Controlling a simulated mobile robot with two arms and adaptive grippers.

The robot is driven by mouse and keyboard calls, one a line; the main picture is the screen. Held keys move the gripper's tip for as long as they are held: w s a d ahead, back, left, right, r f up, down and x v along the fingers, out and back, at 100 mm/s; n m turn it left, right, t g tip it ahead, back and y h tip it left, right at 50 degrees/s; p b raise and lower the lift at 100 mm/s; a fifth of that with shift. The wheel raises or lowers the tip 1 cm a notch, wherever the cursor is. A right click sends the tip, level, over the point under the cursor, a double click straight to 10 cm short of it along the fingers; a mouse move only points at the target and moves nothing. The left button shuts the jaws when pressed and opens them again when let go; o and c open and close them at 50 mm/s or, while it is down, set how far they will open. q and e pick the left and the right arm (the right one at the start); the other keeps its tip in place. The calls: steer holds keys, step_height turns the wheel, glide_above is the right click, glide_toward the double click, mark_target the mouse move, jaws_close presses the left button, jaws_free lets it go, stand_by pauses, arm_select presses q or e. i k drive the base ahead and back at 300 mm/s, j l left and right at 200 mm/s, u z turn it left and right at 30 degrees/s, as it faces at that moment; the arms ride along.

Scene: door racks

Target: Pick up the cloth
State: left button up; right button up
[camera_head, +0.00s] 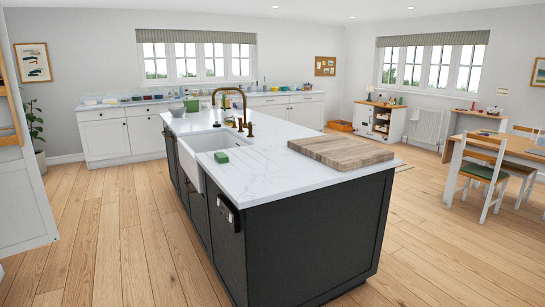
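No other cloth can be made out clearly. Neither of my grippers is in view.
The island (310,235) with a white top fills the middle. It carries a white sink (190,165), a brass tap (242,105), a small green block (221,157) and a wooden board (340,151). Chairs (484,172) and a table stand right. Wooden floor (110,225) is clear on the left.

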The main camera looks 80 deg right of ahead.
mark_target(221, 158)
steer(key=z, duration=2.4)
steer(key=i+j+z, duration=0.1)
steer(key=i+j, duration=0.25)
steer(key=i+j+z, duration=0.1)
steer(key=i+j, duration=0.25)
steer(key=i, duration=0.15)
steer(key=i+j+z, duration=0.15)
steer(key=i+j, duration=0.25)
steer(key=i+j+z, duration=0.1)
steer(key=i+j, duration=0.3)
steer(key=i+j+z, duration=0.1)
steer(key=i+j, duration=0.25)
steer(key=j, duration=0.15)
steer(key=i+j+z, duration=0.1)
steer(key=i+j, duration=0.25)
steer(key=j, duration=0.15)
steer(key=i+j+z, duration=0.15)
steer(key=i+j, duration=0.2)
steer(key=j, duration=0.2)
steer(key=i+j+z, duration=0.1)
steer(key=i+j, duration=0.2)
steer(key=j, duration=0.25)
